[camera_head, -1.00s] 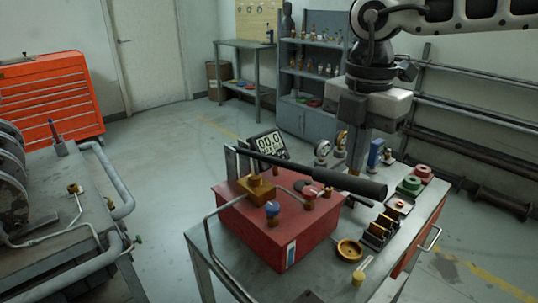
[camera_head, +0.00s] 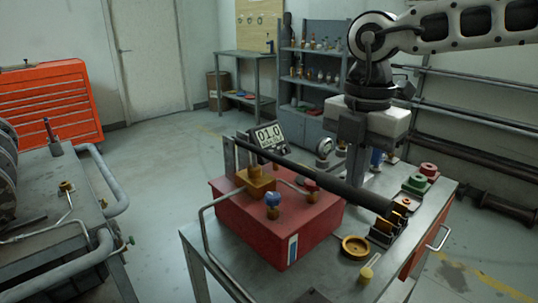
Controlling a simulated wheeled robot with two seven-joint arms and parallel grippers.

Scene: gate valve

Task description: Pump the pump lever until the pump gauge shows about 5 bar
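The red pump box (camera_head: 265,235) stands on the metal bench with a brass block (camera_head: 257,181) on top. Its long black pump lever (camera_head: 330,180) runs from the upright plates behind the block down to the right. My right gripper (camera_head: 357,172) comes down from the upper right, fingers pointing down at the lever's outer half. Its fingertips are partly hidden at the lever, so I cannot tell contact or finger opening. My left gripper is not in view.
On the bench (camera_head: 325,273) right of the pump are a brass ring (camera_head: 355,246), a black holder (camera_head: 384,232), a yellow-handled tool (camera_head: 368,270), and green (camera_head: 415,184) and red (camera_head: 429,170) parts. A blue knob (camera_head: 272,199) tops the pump box. Another bench with pipes stands left.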

